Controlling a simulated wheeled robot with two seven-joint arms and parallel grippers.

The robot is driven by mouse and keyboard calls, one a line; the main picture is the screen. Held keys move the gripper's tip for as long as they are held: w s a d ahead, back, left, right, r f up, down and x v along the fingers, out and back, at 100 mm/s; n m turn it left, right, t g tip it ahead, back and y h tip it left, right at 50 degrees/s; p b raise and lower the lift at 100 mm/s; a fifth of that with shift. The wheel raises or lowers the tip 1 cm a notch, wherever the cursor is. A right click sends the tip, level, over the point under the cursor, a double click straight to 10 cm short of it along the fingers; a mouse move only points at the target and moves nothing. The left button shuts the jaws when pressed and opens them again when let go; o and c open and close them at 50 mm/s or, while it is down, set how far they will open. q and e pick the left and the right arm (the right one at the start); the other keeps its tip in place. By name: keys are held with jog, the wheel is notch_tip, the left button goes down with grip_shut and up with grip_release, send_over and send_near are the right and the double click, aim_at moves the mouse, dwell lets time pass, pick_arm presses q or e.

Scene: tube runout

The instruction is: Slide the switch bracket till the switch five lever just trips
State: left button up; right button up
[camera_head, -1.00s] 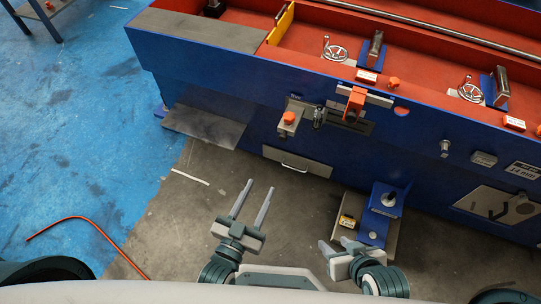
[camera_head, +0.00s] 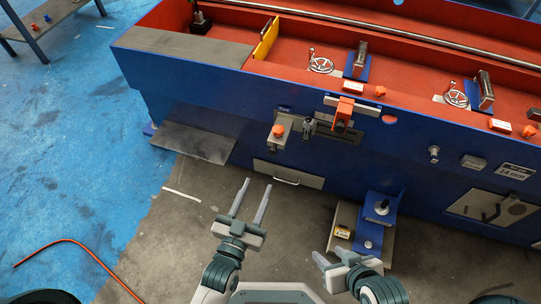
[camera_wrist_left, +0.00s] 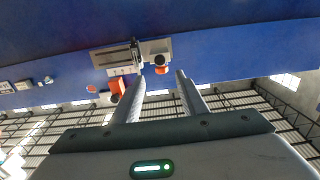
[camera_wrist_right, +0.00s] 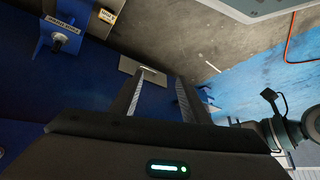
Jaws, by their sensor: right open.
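The switch bracket, a grey plate with an orange knob (camera_head: 277,132), is on the front of the blue machine. A small switch (camera_head: 308,128) stands beside it at a slotted plate (camera_head: 349,136). An orange block (camera_head: 343,113) hangs from a pale bar right of the switch. The left wrist view also shows the slotted plate (camera_wrist_left: 112,56), the switch (camera_wrist_left: 135,50) and the orange knob (camera_wrist_left: 161,70). The lever is too small to make out. My left gripper (camera_head: 257,183) is open and empty, below and apart from the bracket. My right gripper (camera_head: 329,256) is open and empty, lower and further right.
A drawer with a handle (camera_head: 287,181) is below the bracket. A grey ledge (camera_head: 195,142) juts out at left. An orange hose (camera_head: 75,243) lies on the open blue floor.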

aim_at(272, 153)
pick_arm(q)
jog(key=b+x, duration=0.1)
jog(key=x, duration=1.1)
jog(key=shift+w, duration=0.25)
grip_shut()
